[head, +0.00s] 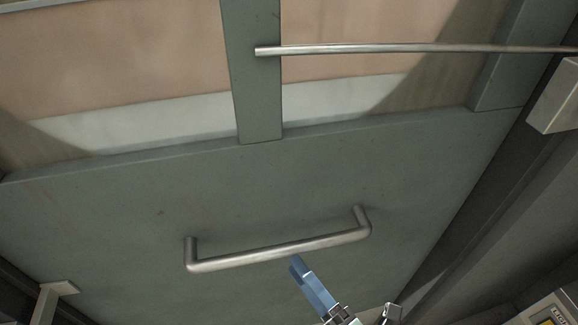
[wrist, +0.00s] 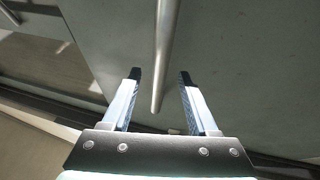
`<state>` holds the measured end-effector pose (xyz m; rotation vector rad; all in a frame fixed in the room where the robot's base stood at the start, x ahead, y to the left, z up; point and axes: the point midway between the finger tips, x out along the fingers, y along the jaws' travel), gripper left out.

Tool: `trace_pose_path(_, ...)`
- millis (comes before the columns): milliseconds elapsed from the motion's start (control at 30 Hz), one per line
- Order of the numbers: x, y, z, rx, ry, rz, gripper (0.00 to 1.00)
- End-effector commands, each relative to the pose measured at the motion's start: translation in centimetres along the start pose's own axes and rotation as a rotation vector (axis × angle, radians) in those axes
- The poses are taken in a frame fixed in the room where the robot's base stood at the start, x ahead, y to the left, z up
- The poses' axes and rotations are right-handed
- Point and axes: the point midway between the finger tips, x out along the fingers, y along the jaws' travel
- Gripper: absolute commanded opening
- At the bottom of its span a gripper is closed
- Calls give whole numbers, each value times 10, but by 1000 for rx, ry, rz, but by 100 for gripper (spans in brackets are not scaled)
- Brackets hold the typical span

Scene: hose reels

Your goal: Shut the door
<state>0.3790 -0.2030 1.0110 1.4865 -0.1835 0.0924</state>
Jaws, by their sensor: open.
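The door (head: 130,205) is a grey-green panel with glazed openings above, filling most of the head view. A bent metal bar handle (head: 285,250) is fixed across its lower part. My gripper (wrist: 159,75) is open and empty, with its blue fingers apart. In the head view one finger shows just below the handle's bar. In the wrist view a metal bar (wrist: 168,40), which looks like this handle, runs down between the two fingers with no clear contact. I cannot tell how deep it sits between them. The door's latch edge is not clear.
A long thin metal rod (head: 410,48) crosses the upper right of the door. A pale block (head: 556,97) juts in at the right edge. A pale bracket (head: 58,292) is at the lower left.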

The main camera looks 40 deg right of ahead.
Motion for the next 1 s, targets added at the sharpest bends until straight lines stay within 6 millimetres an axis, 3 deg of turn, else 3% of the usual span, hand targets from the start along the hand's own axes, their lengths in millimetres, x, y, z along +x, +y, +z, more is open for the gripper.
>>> trace_pose_path(200, -51, -4, 0, 0, 0, -4, 60)
trace_pose_path(400, -78, -2, 0, 1, 0, -2, 60)
trace_pose_path(1000, -85, 0, 0, 0, 0, 0, 60)
